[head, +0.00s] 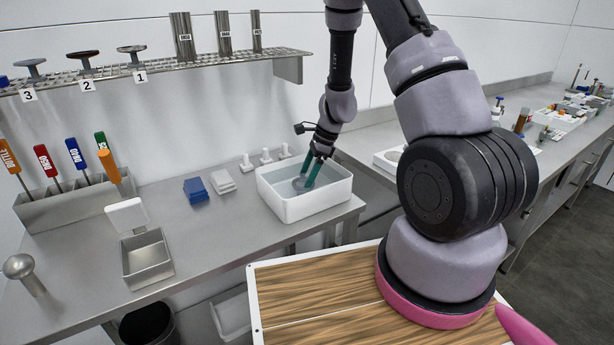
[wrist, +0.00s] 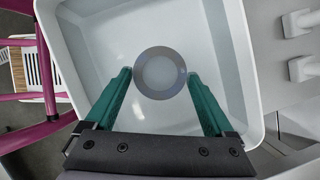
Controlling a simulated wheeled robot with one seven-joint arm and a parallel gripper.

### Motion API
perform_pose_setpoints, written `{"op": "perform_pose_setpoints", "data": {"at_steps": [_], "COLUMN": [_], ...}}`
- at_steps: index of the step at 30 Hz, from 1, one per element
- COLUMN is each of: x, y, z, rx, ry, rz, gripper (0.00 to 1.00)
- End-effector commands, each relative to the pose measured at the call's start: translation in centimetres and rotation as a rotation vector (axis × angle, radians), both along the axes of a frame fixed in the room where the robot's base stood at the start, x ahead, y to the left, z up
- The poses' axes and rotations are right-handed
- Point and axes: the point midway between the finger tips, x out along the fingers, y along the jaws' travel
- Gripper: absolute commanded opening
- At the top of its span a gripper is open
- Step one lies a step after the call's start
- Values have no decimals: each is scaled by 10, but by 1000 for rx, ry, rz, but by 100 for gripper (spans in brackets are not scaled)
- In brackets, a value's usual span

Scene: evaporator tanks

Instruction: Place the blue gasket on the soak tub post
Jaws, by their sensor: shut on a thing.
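My gripper (head: 306,178) reaches down into the white soak tub (head: 327,200). In the wrist view, its two green fingers (wrist: 160,78) close on opposite sides of a flat blue-grey ring, the gasket (wrist: 160,91). The gasket lies level between the fingertips, over the tub (wrist: 75,45). A pale round area shows through the hole; I cannot tell whether it is the post or the tub floor. In the head view, the gasket shows as a grey disc (head: 299,185) low inside the tub. No post can be made out clearly, and the gasket's height above the floor is unclear.
A metal bin (head: 147,262) and a tool rack (head: 75,203) stand farther left. A perforated shelf (head: 190,67) hangs above. The bench front is clear.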

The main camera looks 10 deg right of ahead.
Motion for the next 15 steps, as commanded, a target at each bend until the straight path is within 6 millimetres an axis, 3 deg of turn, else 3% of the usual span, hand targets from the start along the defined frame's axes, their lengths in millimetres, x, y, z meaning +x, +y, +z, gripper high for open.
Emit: {"op": "perform_pose_setpoints", "data": {"at_steps": [5,6,7,15], "x": [0,0,0,0], "y": [0,0,0,0], "z": [-6,-7,-6,-4], "rx": [0,0,0,0], "ry": [1,1,1,0], "rz": [-1,-1,0,0], "gripper": [29,92,100,100]}}
